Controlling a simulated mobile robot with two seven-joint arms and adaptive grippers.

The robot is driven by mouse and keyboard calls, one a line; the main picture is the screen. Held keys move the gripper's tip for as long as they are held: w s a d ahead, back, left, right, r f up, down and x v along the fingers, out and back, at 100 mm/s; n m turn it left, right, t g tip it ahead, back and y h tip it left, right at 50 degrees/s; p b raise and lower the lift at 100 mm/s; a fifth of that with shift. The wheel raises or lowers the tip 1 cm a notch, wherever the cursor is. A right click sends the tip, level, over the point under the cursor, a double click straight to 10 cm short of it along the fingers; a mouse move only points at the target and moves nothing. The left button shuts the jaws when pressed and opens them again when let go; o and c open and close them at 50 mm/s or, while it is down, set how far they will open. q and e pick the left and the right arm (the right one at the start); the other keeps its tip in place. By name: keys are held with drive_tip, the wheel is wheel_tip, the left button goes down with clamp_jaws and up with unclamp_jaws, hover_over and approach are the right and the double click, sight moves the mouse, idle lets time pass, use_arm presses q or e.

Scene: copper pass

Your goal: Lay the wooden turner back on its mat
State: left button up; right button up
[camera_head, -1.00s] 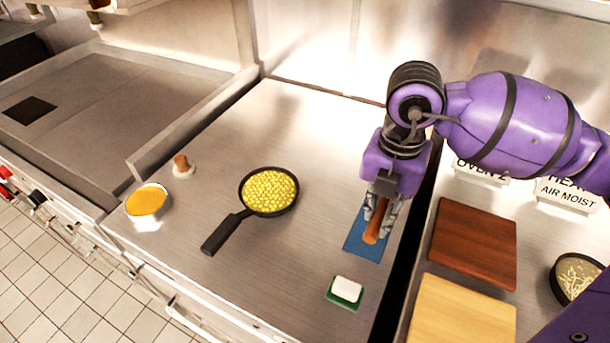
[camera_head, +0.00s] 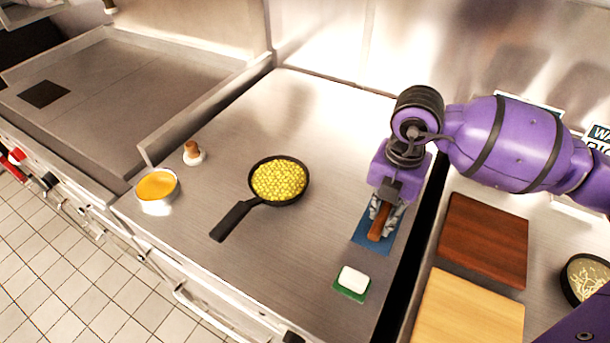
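The wooden turner (camera_head: 380,223) shows as a short brown piece between the fingers of my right gripper (camera_head: 384,216). The fingers sit on both sides of it and appear shut on it. The blue mat (camera_head: 362,238) lies flat on the steel counter under the gripper, and the turner is over it. I cannot tell whether the turner touches the mat. The gripper hides the rest of the turner and part of the mat. My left gripper is not in view.
A black pan (camera_head: 240,214) with yellow food stands left of the mat. A green sponge holder with a white block (camera_head: 352,279) lies in front. A bowl of orange food (camera_head: 157,188) and a small shaker (camera_head: 193,153) are further left. Two cutting boards (camera_head: 485,240) lie right, across a dark gap.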

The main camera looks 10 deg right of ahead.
drive_tip(key=o, duration=0.4)
drive_tip(key=shift+c, duration=0.2)
wheel_tip(320, 180, up, 12)
